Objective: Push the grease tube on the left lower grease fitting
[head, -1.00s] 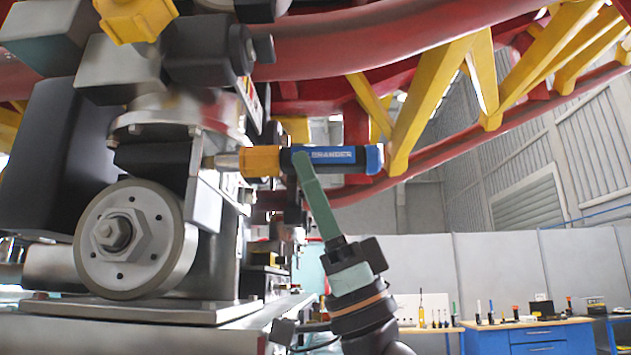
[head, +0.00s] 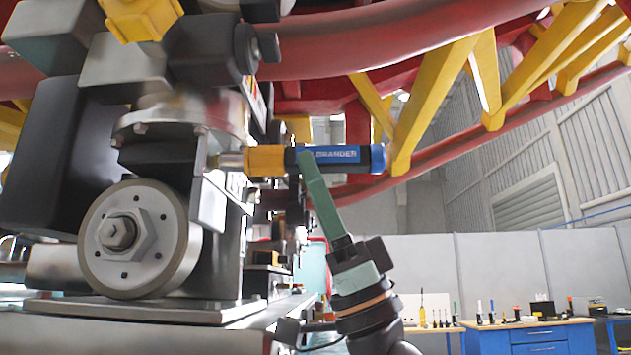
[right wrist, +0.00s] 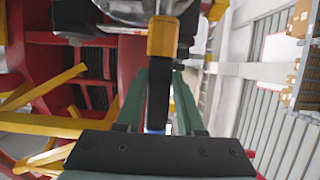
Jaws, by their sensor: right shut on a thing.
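The grease tube (head: 335,158) is blue and black with a yellow collar and a metal tip, and lies nearly level. My right gripper (head: 306,160) is shut around its body, with green fingers. In the right wrist view the tube's yellow collar (right wrist: 162,37) points to the top, and the dark body runs between my fingers (right wrist: 158,95). The metal tip (head: 229,160) points left and meets the wheel assembly (head: 207,200) of the train. The grease fitting itself is hidden there, so I cannot tell whether the tip is seated on it. My left gripper is out of view.
A round wheel (head: 170,240) with a hex nut sits left of the tube. A red track rail (head: 400,35) and yellow struts (head: 430,95) pass above and behind the tube. A blue workbench (head: 515,338) with tools stands far back right.

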